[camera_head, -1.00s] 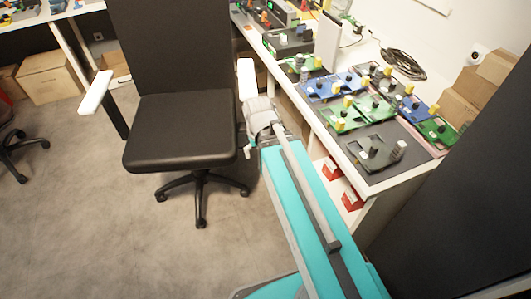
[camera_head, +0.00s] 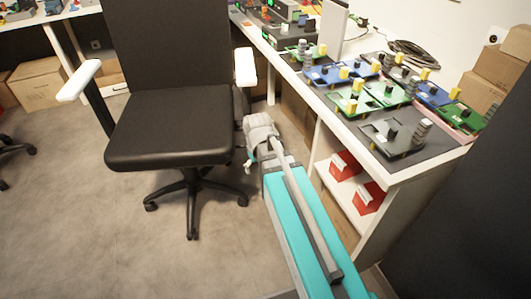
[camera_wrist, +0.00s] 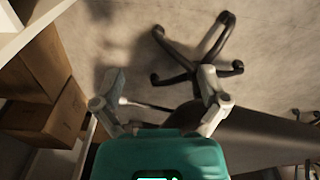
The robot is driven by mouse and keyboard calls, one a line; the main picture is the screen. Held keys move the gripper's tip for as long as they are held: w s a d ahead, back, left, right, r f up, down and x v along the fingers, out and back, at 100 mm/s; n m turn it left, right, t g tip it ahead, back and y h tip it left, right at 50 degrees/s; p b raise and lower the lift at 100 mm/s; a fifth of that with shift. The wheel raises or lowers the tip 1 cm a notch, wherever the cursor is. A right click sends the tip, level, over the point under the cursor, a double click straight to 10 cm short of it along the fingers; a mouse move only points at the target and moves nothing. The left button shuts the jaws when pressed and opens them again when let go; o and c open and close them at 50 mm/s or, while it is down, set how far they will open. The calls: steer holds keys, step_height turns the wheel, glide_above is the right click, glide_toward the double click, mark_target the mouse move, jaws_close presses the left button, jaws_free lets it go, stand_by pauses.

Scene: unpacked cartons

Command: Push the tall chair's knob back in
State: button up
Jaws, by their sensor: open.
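The tall black chair (camera_head: 170,120) stands at the left of the head view, with a high back, white armrests and a wheeled base. In the wrist view its star base (camera_wrist: 190,62) shows at the top and its dark seat (camera_wrist: 265,135) at the lower right. A thin dark lever with a pale knob (camera_wrist: 123,101) lies between my fingers, the knob nearer the left finger. I cannot tell how far out it is pulled. My gripper (camera_wrist: 160,105) is open, and no contact shows. In the head view my gripper (camera_head: 250,158) is beside the seat's right edge, partly hidden by my wrist.
A white workbench (camera_head: 425,172) with several circuit boards runs along the right. Red bins (camera_head: 345,165) sit on its lower shelf. Cardboard boxes (camera_wrist: 45,95) are close to my gripper's left in the wrist view. Open floor (camera_head: 90,225) lies left of and before the chair.

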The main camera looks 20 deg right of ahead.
steer(key=w+d+f+n, duration=0.1)
steer(key=w+d+n, duration=0.2)
steer(key=w+n, duration=0.2)
steer(key=w+d+f+n+b, duration=0.1)
steer(key=w+d+n, duration=0.2)
steer(key=w, duration=0.6)
steer(key=w+d+f+n+b, duration=0.1)
steer(key=w+d+n, duration=0.2)
steer(key=w+n, duration=0.3)
steer(key=shift+w+d+f+n+g, duration=0.2)
steer(key=shift+w+f+n+g, duration=0.1)
steer(key=shift+w+n, duration=0.1)
steer(key=shift+f+b, duration=0.2)
steer(key=shift+b, duration=0.15)
steer(key=shift+f+b, duration=3.55)
jaws_close()
